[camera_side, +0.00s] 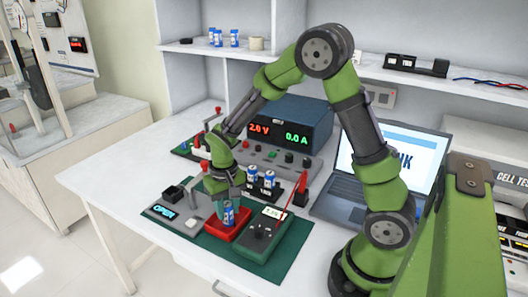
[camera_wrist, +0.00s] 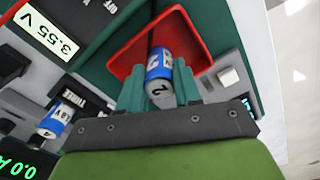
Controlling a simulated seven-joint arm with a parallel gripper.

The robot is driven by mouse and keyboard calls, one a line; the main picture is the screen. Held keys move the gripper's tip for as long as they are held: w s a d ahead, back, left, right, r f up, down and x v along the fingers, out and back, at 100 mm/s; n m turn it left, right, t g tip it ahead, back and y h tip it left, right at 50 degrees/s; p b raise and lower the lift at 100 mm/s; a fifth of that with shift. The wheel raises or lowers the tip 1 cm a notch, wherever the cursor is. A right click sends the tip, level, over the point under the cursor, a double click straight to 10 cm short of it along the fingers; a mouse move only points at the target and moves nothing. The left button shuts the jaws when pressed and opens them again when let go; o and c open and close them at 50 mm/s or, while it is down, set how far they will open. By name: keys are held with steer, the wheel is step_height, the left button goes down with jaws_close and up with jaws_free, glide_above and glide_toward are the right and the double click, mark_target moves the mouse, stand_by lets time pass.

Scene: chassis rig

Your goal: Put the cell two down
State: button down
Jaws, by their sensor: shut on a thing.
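My gripper (camera_side: 226,199) is shut on a blue and white cell (camera_side: 229,216) marked 2. The cell is upright at the red tray (camera_side: 216,230) in the side view. In the wrist view the cell (camera_wrist: 158,68) sits between the two green fingers (camera_wrist: 158,88), with its far end over the red tray (camera_wrist: 192,30). I cannot tell whether it touches the tray floor. Two other blue and white cells (camera_side: 253,175) (camera_side: 268,179) stand in the black holder behind.
A green meter (camera_side: 262,232) reading 3.55 V (camera_wrist: 52,30) stands right beside the tray. A small lit display (camera_side: 160,213) and a lever fixture are at left. A power supply (camera_side: 285,130) and a laptop (camera_side: 390,155) stand behind. The left table front is clear.

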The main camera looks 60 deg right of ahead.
mark_target(227, 204)
steer(key=c, duration=0.8)
jaws_free()
steer(key=shift+r, duration=0.1)
step_height(227, 204, up, 12)
steer(key=s+a+r+t, duration=0.1)
steer(key=s+r+t, duration=0.1)
steer(key=s, duration=0.2)
steer(key=s+a+r+n+t+y, duration=0.1)
steer(key=s+a+r+t, duration=0.1)
steer(key=s, duration=0.3)
steer(key=s+a+r+t+y, duration=0.1)
steer(key=s+r+t, duration=0.2)
steer(key=s+r, duration=0.1)
steer(key=shift+s+a+r, duration=0.15)
steer(key=shift+s+r, duration=0.05)
steer(key=shift+s, duration=0.3)
